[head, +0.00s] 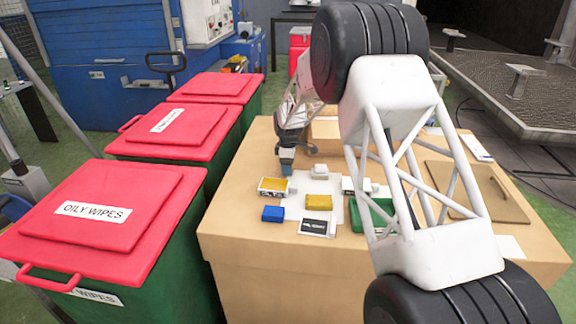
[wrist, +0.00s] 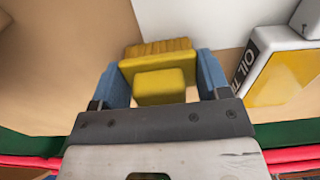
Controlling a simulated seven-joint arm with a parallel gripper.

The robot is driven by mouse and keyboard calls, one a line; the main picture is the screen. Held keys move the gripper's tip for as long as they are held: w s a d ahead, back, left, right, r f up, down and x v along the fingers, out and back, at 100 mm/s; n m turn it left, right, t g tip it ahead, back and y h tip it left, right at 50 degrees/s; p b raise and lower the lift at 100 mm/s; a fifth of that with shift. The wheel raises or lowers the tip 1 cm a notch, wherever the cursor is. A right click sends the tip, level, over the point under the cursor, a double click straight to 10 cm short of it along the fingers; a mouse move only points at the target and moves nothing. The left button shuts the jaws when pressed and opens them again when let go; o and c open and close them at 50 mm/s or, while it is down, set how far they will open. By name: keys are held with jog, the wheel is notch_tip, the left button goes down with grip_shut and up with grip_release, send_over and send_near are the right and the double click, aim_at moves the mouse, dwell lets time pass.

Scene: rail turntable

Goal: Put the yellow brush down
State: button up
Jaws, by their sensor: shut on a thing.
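My gripper (wrist: 163,85) is shut on the yellow brush (wrist: 160,87), which sits between the two blue fingers in the wrist view. A ribbed yellow-brown part (wrist: 157,47) shows just beyond it. In the head view my gripper (head: 287,165) is low over the far left part of the tan table (head: 245,222), behind a white-walled tray with a yellow inside (head: 272,184). The held brush cannot be made out in the head view. I cannot tell whether it touches the table.
The tray (wrist: 285,72), lettered "OIL T", is close to the right finger. A yellow block (head: 318,202), a blue block (head: 273,213) and a black label card (head: 313,227) lie nearer. Red-lidded bins (head: 100,210) stand left. Bare table lies left of the gripper in the wrist view.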

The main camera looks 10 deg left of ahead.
jog(key=shift+f, duration=0.15)
jog(key=o, duration=0.9)
notch_tip(320, 180, up, 12)
jog(key=shift+r, duration=0.2)
dwell(0.4)
dwell(0.3)
dwell(0.4)
